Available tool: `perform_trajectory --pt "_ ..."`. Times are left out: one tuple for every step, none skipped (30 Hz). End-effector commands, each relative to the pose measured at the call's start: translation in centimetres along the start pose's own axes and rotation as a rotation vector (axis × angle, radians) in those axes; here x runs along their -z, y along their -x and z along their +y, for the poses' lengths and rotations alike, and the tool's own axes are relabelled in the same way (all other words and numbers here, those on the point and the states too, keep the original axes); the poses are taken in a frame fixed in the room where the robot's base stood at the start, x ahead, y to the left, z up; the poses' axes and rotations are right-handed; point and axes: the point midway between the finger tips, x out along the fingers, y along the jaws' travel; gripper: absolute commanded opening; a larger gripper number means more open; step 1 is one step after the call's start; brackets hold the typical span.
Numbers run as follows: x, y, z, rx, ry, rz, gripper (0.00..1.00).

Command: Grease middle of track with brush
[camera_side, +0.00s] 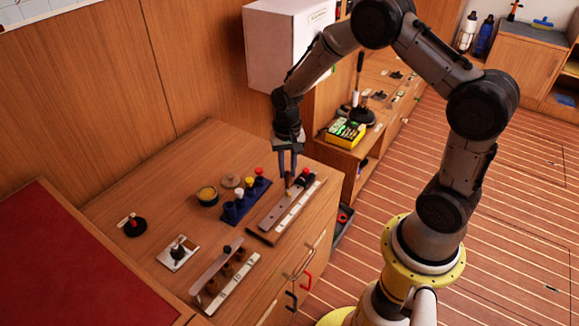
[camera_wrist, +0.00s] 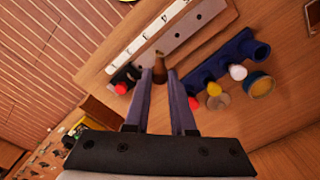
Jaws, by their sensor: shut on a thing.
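My gripper (camera_side: 289,178) points down with its blue fingers shut on a small brown brush, which shows between the fingertips in the wrist view (camera_wrist: 160,70). The track is a grey metal bar with holes (camera_side: 276,212) on a wooden base near the bench's right edge; it also shows in the wrist view (camera_wrist: 178,30). The brush tip is over the track, on the half towards the red knob (camera_side: 304,172). I cannot tell whether the bristles touch the metal. A dark pot with yellow contents (camera_side: 207,194) stands to the left, its apparent lid (camera_side: 231,181) beside it.
A blue holder with white, yellow and red tops (camera_side: 241,205) stands close left of the track. A white marked strip (camera_side: 297,207) lies along the track's right side. Another grey bar (camera_side: 214,270) is at the front. A white plate with a dark knob (camera_side: 178,254) sits left.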

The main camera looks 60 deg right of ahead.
Motion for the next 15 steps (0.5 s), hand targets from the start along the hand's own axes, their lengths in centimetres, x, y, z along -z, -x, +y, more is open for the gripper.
perform_trajectory --pt "-0.07 0.03 -0.08 0.000 0.000 0.001 0.00" --pt "-0.08 0.03 -0.09 0.000 0.000 0.000 0.00" --pt "-0.08 0.03 -0.09 0.000 0.000 0.000 0.00" --pt "-0.08 0.03 -0.08 0.000 0.000 0.000 0.00" --pt "-0.07 0.03 -0.08 0.000 0.000 0.000 0.00" --pt "-0.07 0.03 -0.08 0.000 0.000 0.001 0.00" --pt "-0.07 0.03 -0.08 0.000 0.000 0.001 0.00" --pt "-0.07 0.03 -0.08 0.000 0.000 0.001 0.00" --pt "-0.08 0.03 -0.09 0.000 0.000 0.000 0.00" --pt "-0.10 0.03 -0.11 0.000 0.000 0.000 0.00" --pt "-0.13 0.02 -0.14 0.000 0.000 0.000 0.00" --pt "-0.19 0.01 -0.19 0.000 0.000 0.000 0.00" --pt "-0.26 0.00 -0.25 0.000 0.000 0.000 0.00" --pt "-0.33 0.00 -0.32 0.000 0.001 0.000 0.00" --pt "-0.44 -0.02 -0.42 0.000 0.001 0.000 0.00"
